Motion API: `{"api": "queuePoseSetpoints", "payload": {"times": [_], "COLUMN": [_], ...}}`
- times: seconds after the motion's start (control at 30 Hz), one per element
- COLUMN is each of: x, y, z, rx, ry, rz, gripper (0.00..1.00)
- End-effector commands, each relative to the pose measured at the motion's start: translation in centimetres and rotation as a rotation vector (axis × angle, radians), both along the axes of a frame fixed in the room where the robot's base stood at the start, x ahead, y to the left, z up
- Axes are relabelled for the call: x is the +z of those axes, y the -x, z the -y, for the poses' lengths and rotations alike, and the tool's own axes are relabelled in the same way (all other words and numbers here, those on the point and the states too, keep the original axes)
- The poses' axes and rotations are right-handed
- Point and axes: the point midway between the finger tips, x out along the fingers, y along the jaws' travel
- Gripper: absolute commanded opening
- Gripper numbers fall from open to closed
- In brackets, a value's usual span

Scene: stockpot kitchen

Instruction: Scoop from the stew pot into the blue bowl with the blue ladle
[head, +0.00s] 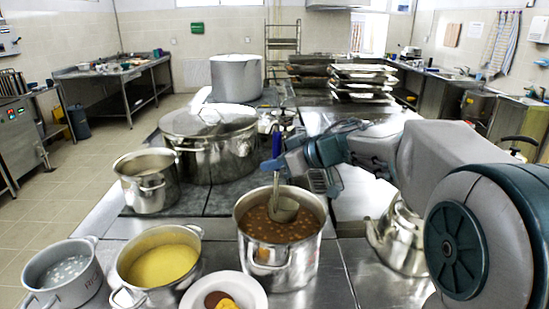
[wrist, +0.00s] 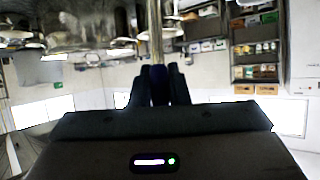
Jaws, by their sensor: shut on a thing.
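The stew pot (head: 279,262) is a steel pot of brown stew at the front centre in the head view. My gripper (head: 279,163) is above it, shut on the blue handle of the ladle (head: 277,145). The ladle hangs roughly upright, and its steel bowl is inside the pot's opening, at or just above the stew; I cannot tell whether it touches. In the wrist view my gripper's dark fingers (wrist: 163,86) close around the handle, and the ladle's steel shaft (wrist: 157,42) runs up from them. I cannot make out a blue bowl in either view.
Left of the stew pot are a yellow-filled pot (head: 158,262) and a grey pot marked RI (head: 65,272). A plate of food (head: 255,290) lies in front. A large lidded pot (head: 212,155) and a smaller pot (head: 148,185) stand behind. A steel kettle (head: 402,240) is at right.

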Motion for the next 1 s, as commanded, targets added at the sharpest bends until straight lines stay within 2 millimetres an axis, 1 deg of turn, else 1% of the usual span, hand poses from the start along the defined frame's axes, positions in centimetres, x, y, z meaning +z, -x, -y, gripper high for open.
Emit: {"api": "queuePoseSetpoints", "payload": {"times": [0.03, 0.7, 0.9, 1.0], "x": [-0.6, -7.4, -9.0, -9.5], "y": [0.0, 0.0, 0.0, 0.0], "z": [0.0, 0.0, 0.0, 0.0], "rx": [0.0, -0.001, 0.0, 0.0], "ry": [-0.001, -0.001, 0.0, -0.001], "rz": [-0.002, -0.001, 0.0, 0.0], "gripper": [0.0, 0.0, 0.0, 0.0]}}
